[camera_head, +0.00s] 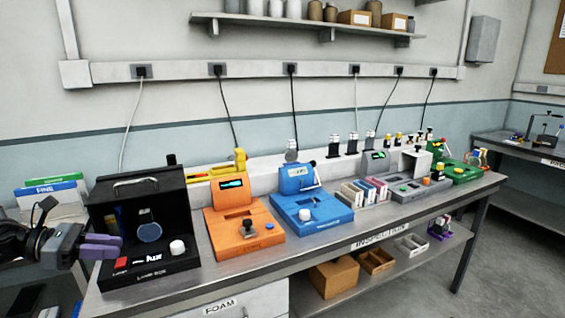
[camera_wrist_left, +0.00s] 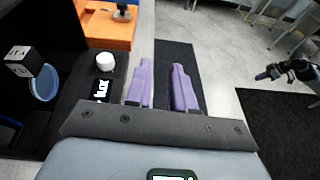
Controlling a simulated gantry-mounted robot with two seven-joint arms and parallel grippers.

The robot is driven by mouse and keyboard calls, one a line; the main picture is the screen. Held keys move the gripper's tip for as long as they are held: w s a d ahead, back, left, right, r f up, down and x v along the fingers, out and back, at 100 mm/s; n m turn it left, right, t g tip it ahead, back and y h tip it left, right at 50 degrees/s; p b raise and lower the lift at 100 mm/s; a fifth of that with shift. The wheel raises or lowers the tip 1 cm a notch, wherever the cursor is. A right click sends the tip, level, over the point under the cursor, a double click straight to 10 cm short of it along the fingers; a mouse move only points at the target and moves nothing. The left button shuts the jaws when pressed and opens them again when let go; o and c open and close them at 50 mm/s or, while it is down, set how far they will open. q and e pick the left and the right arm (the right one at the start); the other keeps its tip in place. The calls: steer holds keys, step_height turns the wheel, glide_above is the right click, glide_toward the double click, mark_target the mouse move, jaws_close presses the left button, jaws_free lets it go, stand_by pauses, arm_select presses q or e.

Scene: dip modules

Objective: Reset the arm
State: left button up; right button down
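My left gripper (camera_head: 106,247) reaches in from the left edge, in front of the black box labelled "lux" (camera_head: 145,190). In the left wrist view its two purple fingers (camera_wrist_left: 162,84) stand apart with nothing between them, so it is open and empty. A dark arm with a small purple tip, which looks like my right gripper (camera_wrist_left: 264,75), shows at the right of the left wrist view. It is too small to tell whether it is open or shut. It is not in the head view.
The metal bench (camera_head: 330,244) carries the black box, an orange module (camera_head: 243,225), a blue module (camera_head: 310,210), a grey module (camera_head: 411,192) and a green module (camera_head: 462,170). The black box, its white knob (camera_wrist_left: 105,62) and the bench edge lie close to my left gripper.

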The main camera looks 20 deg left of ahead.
arm_select(q)
steer(key=s+d+f+n+t+y+p, duration=0.3)
steer(key=d+f+n+t+p, duration=0.15)
steer(key=d+f+n, duration=0.7)
steer(key=s+d+f+n+t+y+p, duration=0.25)
steer(key=d+f+n+p, duration=0.5)
steer(key=d+n, duration=0.7)
steer(key=s+d+f+n+g+y+p, duration=0.1)
steer(key=s+d+f+n+g+y, duration=0.15)
steer(key=s+n+g, duration=0.55)
steer(key=s+d+f+n+g+y+p, duration=0.1)
steer(key=s+d+f+n+g+y, duration=0.3)
steer(key=s+n, duration=0.6)
step_height(320, 180, up, 40)
steer(key=a+h+p, duration=0.1)
steer(key=a+p, duration=0.1)
steer(key=p, duration=3.5)
steer(key=shift+g+p, duration=0.3)
steer(key=shift+g, duration=0.1)
steer(key=shift+w+f, duration=0.1)
steer(key=shift+f, duration=0.05)
